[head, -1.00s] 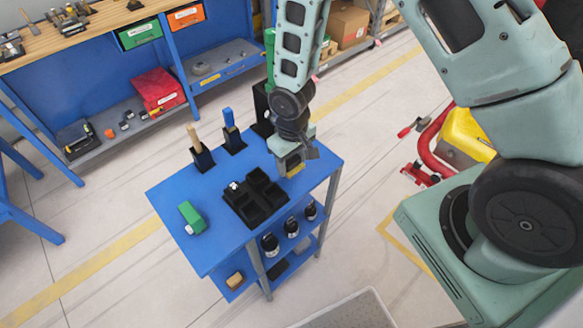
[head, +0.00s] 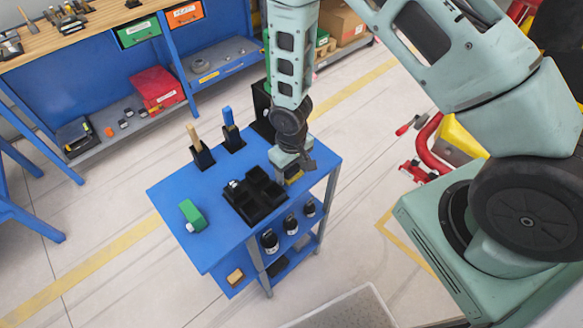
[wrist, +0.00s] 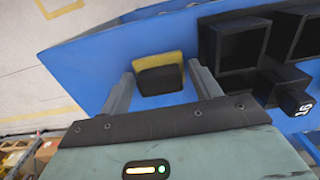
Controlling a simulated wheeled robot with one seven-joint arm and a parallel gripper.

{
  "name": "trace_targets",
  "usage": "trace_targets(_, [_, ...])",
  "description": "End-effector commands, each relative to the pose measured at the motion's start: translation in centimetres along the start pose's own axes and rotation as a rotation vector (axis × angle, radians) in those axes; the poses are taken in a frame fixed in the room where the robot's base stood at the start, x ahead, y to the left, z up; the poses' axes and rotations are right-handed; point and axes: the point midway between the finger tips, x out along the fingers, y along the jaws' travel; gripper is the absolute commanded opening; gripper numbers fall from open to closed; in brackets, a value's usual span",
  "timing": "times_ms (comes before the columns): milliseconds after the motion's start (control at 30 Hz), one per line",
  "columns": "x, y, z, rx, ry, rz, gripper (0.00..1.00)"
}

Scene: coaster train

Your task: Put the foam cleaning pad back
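The foam cleaning pad (head: 294,180), yellow with a black block on it, is at the right side of the blue cart's top, mostly hidden by my gripper in the head view. The wrist view shows the pad (wrist: 158,58) between my fingertips. My gripper (wrist: 161,80) is open, with a finger on either side of the pad and narrow gaps showing. My gripper (head: 293,170) points down over the cart. I cannot tell whether the pad touches the cart top.
A black compartment tray (head: 243,209) stands beside the pad; it also shows in the wrist view (wrist: 236,78). A green block (head: 192,215) lies at the cart's left. Holders with a wooden-handled tool (head: 193,137) and a blue-handled tool (head: 228,117) stand behind. Bottles (head: 270,241) stand below.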

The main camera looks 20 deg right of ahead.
Motion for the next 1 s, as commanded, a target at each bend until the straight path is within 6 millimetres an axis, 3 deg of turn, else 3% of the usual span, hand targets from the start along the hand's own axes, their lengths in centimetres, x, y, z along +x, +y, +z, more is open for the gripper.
trace_targets(267, [-1.0,0.0,-0.1,0.001,0.002,0.0,0.63])
trace_targets(800, [-9.8,0.0,-0.1,0.001,0.004,0.0,0.63])
trace_targets(1000, [-11.7,0.0,0.0,0.001,0.002,-0.001,0.63])
